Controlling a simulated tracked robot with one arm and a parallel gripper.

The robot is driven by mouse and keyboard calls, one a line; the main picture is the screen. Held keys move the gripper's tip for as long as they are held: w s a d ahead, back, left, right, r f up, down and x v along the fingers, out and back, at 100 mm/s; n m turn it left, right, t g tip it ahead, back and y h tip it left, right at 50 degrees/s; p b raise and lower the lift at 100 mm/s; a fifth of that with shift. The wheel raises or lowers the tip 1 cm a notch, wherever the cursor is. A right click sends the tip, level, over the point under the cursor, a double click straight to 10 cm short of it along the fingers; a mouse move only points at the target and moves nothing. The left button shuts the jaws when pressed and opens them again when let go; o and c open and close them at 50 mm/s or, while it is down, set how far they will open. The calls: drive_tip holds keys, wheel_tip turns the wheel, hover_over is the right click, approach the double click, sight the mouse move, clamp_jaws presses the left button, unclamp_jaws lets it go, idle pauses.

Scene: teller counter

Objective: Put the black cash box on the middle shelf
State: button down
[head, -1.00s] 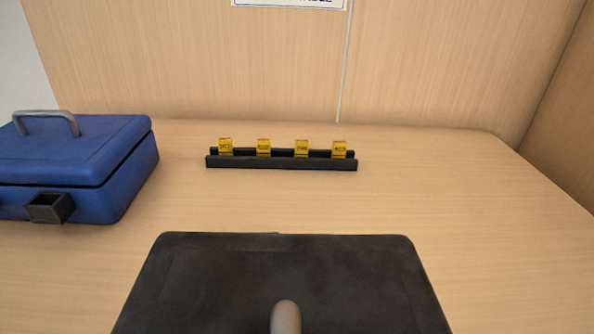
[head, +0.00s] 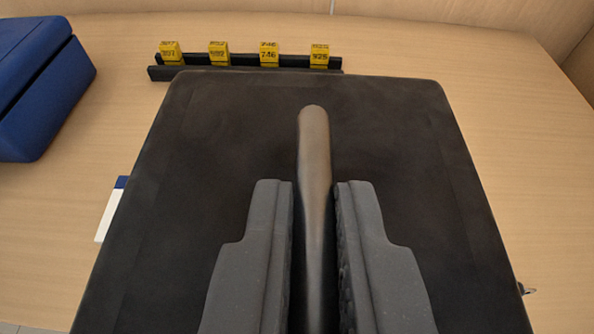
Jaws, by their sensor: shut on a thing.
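The black cash box (head: 225,140) fills the middle of the head view, seen from above, with its lid flat and closed. Its grey-brown handle (head: 314,135) runs along the middle of the lid, away from me. My gripper (head: 314,190) reaches in from the bottom edge, with one dark finger on each side of the handle, shut on it. The near end of the box is out of view. I cannot tell whether the box touches the counter. The middle shelf is not in view.
A blue cash box (head: 40,95) stands at the upper left. A black rack (head: 200,70) with several yellow numbered tags lies just beyond the black box. A white and blue item (head: 110,212) shows at its left side.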

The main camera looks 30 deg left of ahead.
sight(334, 74)
drive_tip(key=w+a+f, duration=0.1)
drive_tip(key=w+a, duration=0.6)
drive_tip(key=w, duration=0.6)
drive_tip(key=shift+b, duration=0.4)
drive_tip(key=shift+w+a, duration=0.1)
drive_tip(key=shift+w, duration=0.1)
wheel_tip(334, 74, down, 4)
drive_tip(key=shift+w+r+b, duration=0.1)
drive_tip(key=shift+r+b, duration=0.05)
drive_tip(key=shift+b, duration=0.5)
drive_tip(key=c, duration=1.5)
unclamp_jaws()
drive_tip(key=p+v, duration=0.1)
drive_tip(key=v, duration=1.1)
